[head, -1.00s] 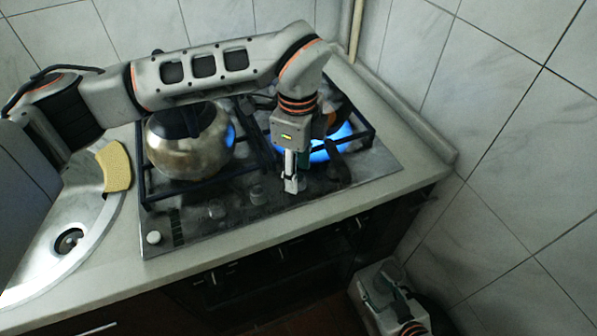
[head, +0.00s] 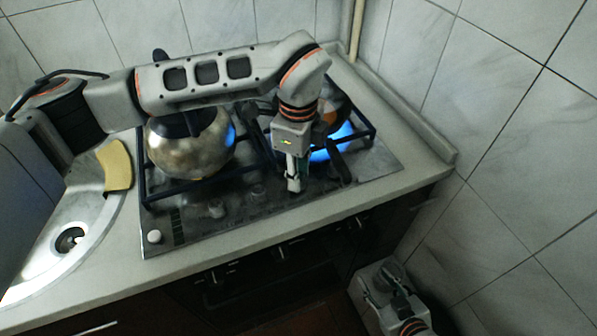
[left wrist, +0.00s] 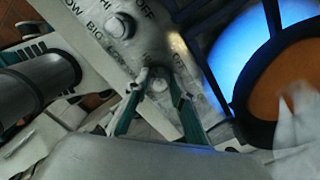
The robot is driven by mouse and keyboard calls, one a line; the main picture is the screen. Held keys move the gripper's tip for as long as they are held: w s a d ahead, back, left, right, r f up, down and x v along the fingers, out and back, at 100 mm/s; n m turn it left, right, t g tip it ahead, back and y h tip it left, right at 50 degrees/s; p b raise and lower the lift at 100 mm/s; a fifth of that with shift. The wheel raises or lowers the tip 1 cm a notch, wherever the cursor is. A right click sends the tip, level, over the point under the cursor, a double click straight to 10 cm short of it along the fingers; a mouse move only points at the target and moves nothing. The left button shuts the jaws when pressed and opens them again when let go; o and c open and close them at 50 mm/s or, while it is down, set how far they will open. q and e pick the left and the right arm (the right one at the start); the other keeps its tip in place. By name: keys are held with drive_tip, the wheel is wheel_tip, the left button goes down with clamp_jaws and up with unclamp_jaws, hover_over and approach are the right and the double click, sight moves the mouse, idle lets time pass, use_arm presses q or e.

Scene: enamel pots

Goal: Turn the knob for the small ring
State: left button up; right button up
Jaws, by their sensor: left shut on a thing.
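The stove's front panel (head: 235,212) carries several knobs in the head view. My left gripper (head: 294,187) points down at the panel's right part. In the left wrist view its fingers (left wrist: 158,104) are shut on a small grey knob (left wrist: 160,84), one on each side. A blue flame (head: 338,141) burns on the right side of the stove. My right gripper (head: 384,286) hangs low in front of the counter; its fingertips are unclear.
A round metal kettle (head: 188,150) stands on the left burner. A dark-rimmed, orange-brown round thing (left wrist: 288,75) is close beside the blue glow. A white knob (head: 153,237) is at the panel's left end. A yellow sponge (head: 115,166) lies by the sink (head: 45,268).

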use_arm(q)
drive_tip(key=m, duration=0.4)
drive_tip(key=shift+m, duration=0.3)
drive_tip(key=m, duration=0.9)
drive_tip(key=shift+m+b, duration=0.35)
drive_tip(key=shift+m, duration=1.55)
drive_tip(key=o, duration=1.1)
